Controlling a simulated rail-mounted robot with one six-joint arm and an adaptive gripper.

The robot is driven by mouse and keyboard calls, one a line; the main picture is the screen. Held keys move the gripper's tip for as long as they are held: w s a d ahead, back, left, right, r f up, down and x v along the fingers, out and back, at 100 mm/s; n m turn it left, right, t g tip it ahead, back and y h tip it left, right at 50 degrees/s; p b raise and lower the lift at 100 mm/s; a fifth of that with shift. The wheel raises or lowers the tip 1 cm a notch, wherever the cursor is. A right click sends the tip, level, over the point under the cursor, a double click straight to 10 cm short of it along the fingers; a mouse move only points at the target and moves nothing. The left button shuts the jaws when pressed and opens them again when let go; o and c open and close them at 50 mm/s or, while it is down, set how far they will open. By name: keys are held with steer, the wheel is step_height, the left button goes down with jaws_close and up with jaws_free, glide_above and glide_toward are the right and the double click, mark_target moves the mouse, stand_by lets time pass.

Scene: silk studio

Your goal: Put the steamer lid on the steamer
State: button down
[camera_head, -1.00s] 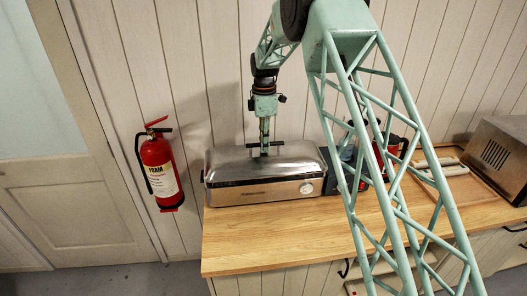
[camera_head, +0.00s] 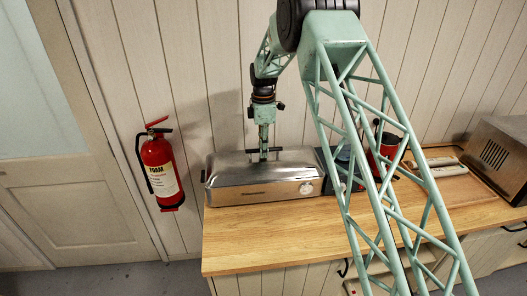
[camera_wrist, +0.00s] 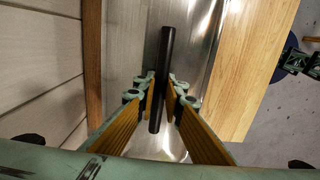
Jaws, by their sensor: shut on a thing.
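The steamer (camera_head: 235,197) is a long metal box with a white knob at its front right, standing on the wooden counter. The shiny domed lid (camera_head: 285,172) sits on top of it, and I see no clear gap between them. My gripper (camera_head: 263,156) points down over the lid's middle and is shut on its dark bar handle (camera_head: 250,151). In the wrist view my fingers (camera_wrist: 160,103) close on both sides of the black handle (camera_wrist: 166,50), with the metal lid (camera_wrist: 202,55) below. The lid hides the inside of the steamer.
The wooden counter (camera_head: 270,240) is clear in front of the steamer. A dark-blue object (camera_head: 345,165) stands close to its right, with a red item (camera_head: 386,150) beyond. A wooden tray (camera_head: 475,190) and metal appliance (camera_head: 500,155) are farther right. A fire extinguisher (camera_head: 160,170) hangs on the left wall.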

steer(key=shift+f, duration=0.1)
steer(key=c, duration=2.7)
jaws_free()
step_height(320, 180, up, 11)
steer(key=shift+w+r+b, duration=0.1)
steer(key=shift+b, duration=0.55)
steer(key=shift+r, duration=0.35)
steer(key=shift+r, duration=0.15)
